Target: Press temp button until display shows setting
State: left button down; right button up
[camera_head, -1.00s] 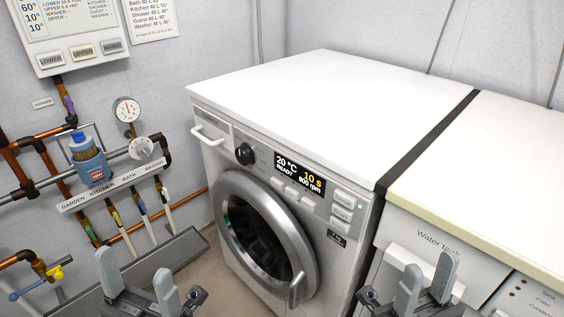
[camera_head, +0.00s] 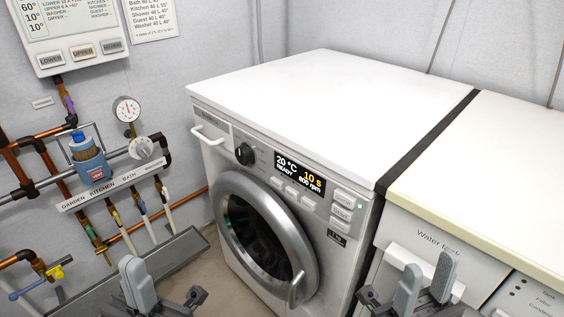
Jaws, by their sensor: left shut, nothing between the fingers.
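The white washing machine (camera_head: 330,90) stands in the middle with its grey round door (camera_head: 225,190) shut. Its display (camera_head: 299,174) reads 20 °C, READY, 10 s and 800 rpm. A row of small buttons (camera_head: 291,191) lies under the display; their labels are too small to read, so I cannot tell which is temp. Larger buttons (camera_head: 341,212) sit to the right of the display. My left gripper (camera_head: 136,265) is shut and empty, low in front of the machine and left of its door. My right gripper (camera_head: 425,275) is open and empty, low at the right, apart from the button panel.
A black dial (camera_head: 244,154) sits left of the display. A second white appliance (camera_head: 490,170) marked "Water tank" stands at the right. Copper pipes, a gauge (camera_head: 127,110) and valves line the left wall. A grey trough (camera_head: 165,260) lies below them.

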aim_at(275, 182)
jog(key=k+j+z, duration=0.15)
jog(key=j+z, duration=0.15)
jog(key=z, duration=0.15)
jog(key=k+j+z, duration=0.15)
jog(key=z, duration=0.3)
jog(key=k+j+z, duration=0.2)
jog(key=z, duration=0.25)
